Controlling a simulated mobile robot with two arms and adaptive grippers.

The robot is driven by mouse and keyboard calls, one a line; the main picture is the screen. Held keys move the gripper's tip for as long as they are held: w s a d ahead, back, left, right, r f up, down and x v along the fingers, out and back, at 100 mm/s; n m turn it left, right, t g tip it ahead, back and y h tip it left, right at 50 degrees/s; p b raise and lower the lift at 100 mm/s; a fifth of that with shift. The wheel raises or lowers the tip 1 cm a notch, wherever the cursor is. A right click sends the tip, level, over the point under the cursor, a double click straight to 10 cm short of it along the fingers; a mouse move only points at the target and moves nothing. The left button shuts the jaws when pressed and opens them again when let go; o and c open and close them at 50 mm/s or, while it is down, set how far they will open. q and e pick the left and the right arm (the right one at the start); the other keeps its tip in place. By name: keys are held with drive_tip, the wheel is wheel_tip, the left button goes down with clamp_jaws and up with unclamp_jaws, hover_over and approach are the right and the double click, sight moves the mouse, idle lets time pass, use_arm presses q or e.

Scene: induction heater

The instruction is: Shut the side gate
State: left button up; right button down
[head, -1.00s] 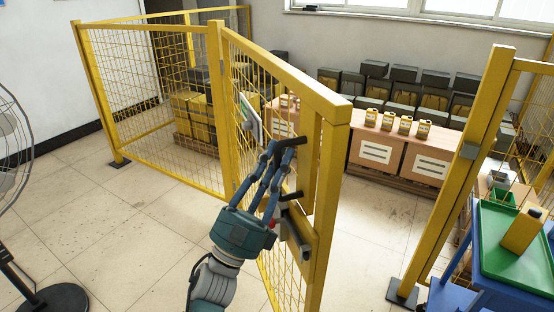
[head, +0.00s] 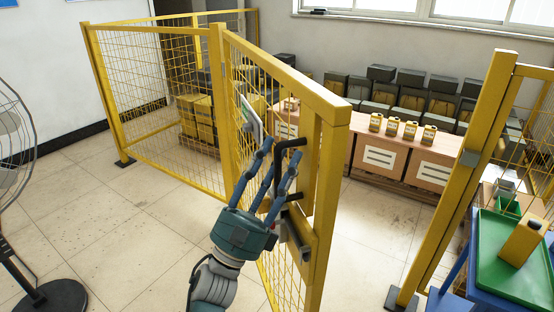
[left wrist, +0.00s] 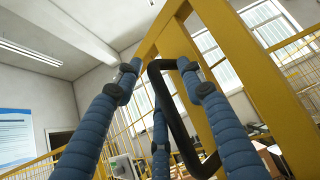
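The yellow mesh side gate (head: 322,215) stands open in the head view, its free edge toward me and a wide gap between it and the yellow post (head: 470,165) at right. A black bent handle (head: 290,150) sticks out from its latch side. My left gripper (head: 280,158) is at this handle, its blue fingers spread. In the left wrist view the handle (left wrist: 176,110) lies between the open fingers (left wrist: 160,80), and the gate's frame (left wrist: 225,60) is just behind. Whether a finger touches the handle I cannot tell. My right gripper is not in view.
A fan (head: 12,170) stands at the left. Right of the gap is a blue cart with a green tray (head: 500,265) and a yellow canister (head: 522,243). Wooden crates (head: 380,155) with small canisters stand behind. The floor in the gap is clear.

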use_arm(q)
drive_tip(key=shift+a+f, duration=0.1)
drive_tip(key=shift+f, duration=0.1)
drive_tip(key=shift+s+a+f, duration=0.1)
drive_tip(key=shift+a+f, duration=0.1)
drive_tip(key=shift+f, duration=0.1)
drive_tip(key=v, duration=1.1)
drive_tip(key=shift+s, duration=0.2)
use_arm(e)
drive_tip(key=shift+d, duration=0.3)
use_arm(q)
drive_tip(key=shift+r, duration=0.15)
